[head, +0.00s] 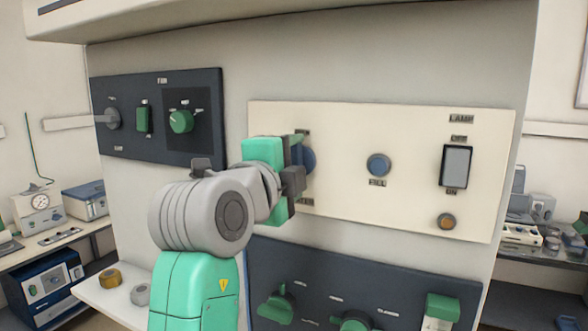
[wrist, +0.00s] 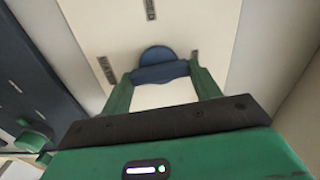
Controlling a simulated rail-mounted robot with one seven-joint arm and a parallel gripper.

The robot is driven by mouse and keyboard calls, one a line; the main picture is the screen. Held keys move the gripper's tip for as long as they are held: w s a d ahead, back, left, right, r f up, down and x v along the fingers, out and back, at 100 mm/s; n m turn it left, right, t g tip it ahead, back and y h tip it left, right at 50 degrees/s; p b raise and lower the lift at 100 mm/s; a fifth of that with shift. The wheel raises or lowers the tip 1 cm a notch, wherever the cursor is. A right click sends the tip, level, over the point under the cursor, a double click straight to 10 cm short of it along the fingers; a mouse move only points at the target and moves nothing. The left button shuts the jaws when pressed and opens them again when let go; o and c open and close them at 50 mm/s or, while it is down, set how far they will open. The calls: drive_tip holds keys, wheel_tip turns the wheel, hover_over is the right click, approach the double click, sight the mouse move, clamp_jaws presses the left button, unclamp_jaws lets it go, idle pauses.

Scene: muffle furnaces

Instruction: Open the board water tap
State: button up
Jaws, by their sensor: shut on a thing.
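The tap is a round blue knob (head: 309,160) at the left of the cream panel (head: 345,125) in the head view. My gripper (head: 299,162) is at this knob, and its body hides the knob's left part. In the wrist view the blue knob (wrist: 157,54) has a raised bar across it. The green fingers of my gripper (wrist: 162,76) are shut on the bar, one at each end. The bar lies slightly tilted across the picture.
Right of the tap are a blue FILL button (head: 378,165), a lamp switch (head: 455,167) and an orange button (head: 446,222). A dark panel (head: 215,90) with a green knob (head: 181,121) is at left. Green handles (head: 277,303) stick out of the lower dark panel.

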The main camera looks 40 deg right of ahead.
drive_tip(key=shift+m, duration=0.5)
drive_tip(key=o, duration=1)
drive_tip(key=b+v, duration=0.1)
drive_tip(key=v, duration=0.7)
